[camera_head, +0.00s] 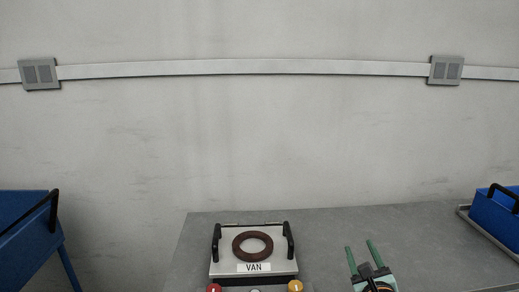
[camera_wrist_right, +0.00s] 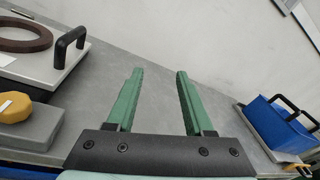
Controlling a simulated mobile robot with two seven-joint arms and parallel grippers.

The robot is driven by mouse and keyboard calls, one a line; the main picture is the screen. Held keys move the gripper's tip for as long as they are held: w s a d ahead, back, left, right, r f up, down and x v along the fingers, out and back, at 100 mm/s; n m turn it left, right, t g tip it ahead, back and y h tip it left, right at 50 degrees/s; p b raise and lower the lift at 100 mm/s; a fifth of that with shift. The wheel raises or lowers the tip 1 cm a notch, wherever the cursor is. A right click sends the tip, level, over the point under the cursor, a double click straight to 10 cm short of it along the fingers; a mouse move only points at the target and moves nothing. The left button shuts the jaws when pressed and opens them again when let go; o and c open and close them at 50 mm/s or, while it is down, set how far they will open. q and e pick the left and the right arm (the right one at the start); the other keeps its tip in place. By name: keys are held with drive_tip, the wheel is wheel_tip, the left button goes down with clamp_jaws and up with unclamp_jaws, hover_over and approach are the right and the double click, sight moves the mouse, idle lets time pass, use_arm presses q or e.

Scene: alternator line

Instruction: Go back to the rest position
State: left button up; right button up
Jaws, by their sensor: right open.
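My right gripper (camera_head: 362,256) shows at the bottom of the head view, over the grey table (camera_head: 330,225). Its two green fingers are apart with nothing between them. In the right wrist view the same gripper (camera_wrist_right: 158,85) is open and empty, with bare table and wall beyond the fingers. My left gripper is not in view.
A plate labelled VAN (camera_head: 254,268) with black handles and a brown ring (camera_head: 239,251) stands left of my right gripper. Yellow (camera_head: 295,286) and red (camera_head: 214,288) buttons are at its front. A blue bin (camera_head: 497,212) is at right, a blue cart (camera_head: 22,225) at left.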

drive_tip(key=s+f+m+g+y, duration=0.1)
drive_tip(key=s+f+m+g, duration=0.2)
drive_tip(key=s+f+m, duration=0.5)
drive_tip(key=s+f+m+g+y, duration=0.15)
drive_tip(key=s+f+m, duration=0.35)
drive_tip(key=f, duration=0.5)
drive_tip(key=s+d+f+m+g, duration=0.2)
drive_tip(key=s+f+m, duration=0.4)
drive_tip(key=s+m, duration=0.35)
drive_tip(key=s+d+f+m+g, duration=0.1)
drive_tip(key=s+f+m+g, duration=0.2)
drive_tip(key=s+f+m, duration=0.5)
drive_tip(key=a+r+m+t+y, duration=0.1)
drive_tip(key=a+r+m+y, duration=0.15)
drive_tip(key=a+m, duration=0.65)
wheel_tip(320, 180, up, 8)
drive_tip(key=a+n+h+p, duration=0.1)
drive_tip(key=n+p, duration=0.1)
drive_tip(key=p, duration=0.5)
drive_tip(key=shift+f+p, duration=0.25)
drive_tip(key=shift+p, duration=0.1)
drive_tip(key=shift+a, duration=0.2)
